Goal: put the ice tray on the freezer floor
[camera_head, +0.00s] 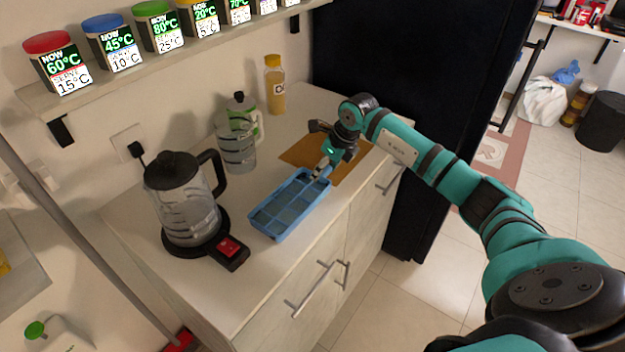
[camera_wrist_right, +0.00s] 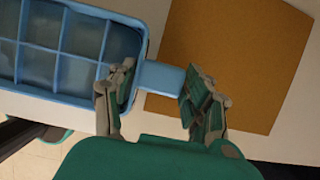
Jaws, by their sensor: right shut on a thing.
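The blue ice tray (camera_head: 291,203) has several compartments and is at the front of the counter in the head view. Its compartments look filled with something clear or greyish. My right gripper (camera_head: 322,172) is at the tray's far end, shut on its handle tab. In the right wrist view the tab (camera_wrist_right: 160,77) lies between the two fingers (camera_wrist_right: 153,95), and the tray body (camera_wrist_right: 70,50) extends to the upper left. I cannot tell whether the tray touches the counter. The freezer floor is not visible; a tall black appliance (camera_head: 400,50) stands behind the counter. My left gripper is not in view.
A kettle (camera_head: 186,205) on its base stands left of the tray. A brown board (camera_head: 350,170) lies beneath my right gripper. A shelf (camera_head: 150,72) of coloured-lid jars runs above. Open tiled floor (camera_head: 420,305) is at the right.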

